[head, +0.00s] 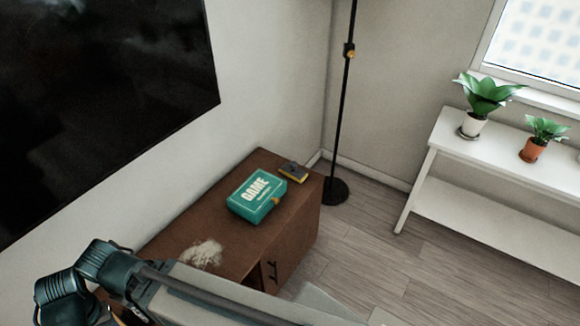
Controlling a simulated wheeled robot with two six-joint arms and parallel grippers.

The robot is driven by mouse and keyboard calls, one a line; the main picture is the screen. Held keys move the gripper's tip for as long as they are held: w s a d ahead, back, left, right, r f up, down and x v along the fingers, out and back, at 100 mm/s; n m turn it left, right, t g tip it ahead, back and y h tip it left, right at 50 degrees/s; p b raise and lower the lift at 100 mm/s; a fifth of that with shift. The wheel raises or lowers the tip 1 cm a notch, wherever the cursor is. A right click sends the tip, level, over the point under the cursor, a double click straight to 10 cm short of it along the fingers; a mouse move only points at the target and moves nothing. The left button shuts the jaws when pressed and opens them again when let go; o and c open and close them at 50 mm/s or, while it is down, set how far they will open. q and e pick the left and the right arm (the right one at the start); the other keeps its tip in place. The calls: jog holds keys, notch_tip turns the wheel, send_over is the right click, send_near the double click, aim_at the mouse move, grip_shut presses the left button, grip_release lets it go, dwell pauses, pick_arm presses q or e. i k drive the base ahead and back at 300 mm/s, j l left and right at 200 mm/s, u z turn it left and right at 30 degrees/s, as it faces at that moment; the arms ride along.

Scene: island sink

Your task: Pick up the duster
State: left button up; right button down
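I cannot make out a duster for certain in the head view. A pale, fuzzy, ragged patch (203,254) lies flat on the near part of the brown cabinet top; it looks like dust, but I cannot tell for sure. Dark joints and a long grey link of my own arm cross the bottom left and hide the cabinet's near end. Neither of my grippers' fingers shows in the view.
The brown cabinet (225,236) stands against the wall below a dark screen (90,95). On it lie a teal game box (257,196) and a small yellow-and-dark item (293,172). A black lamp stand (337,190) is behind. A white plant shelf (480,195) stands right; floor between is clear.

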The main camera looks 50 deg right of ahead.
aim_at(293, 169)
jog(key=z, duration=1.85)
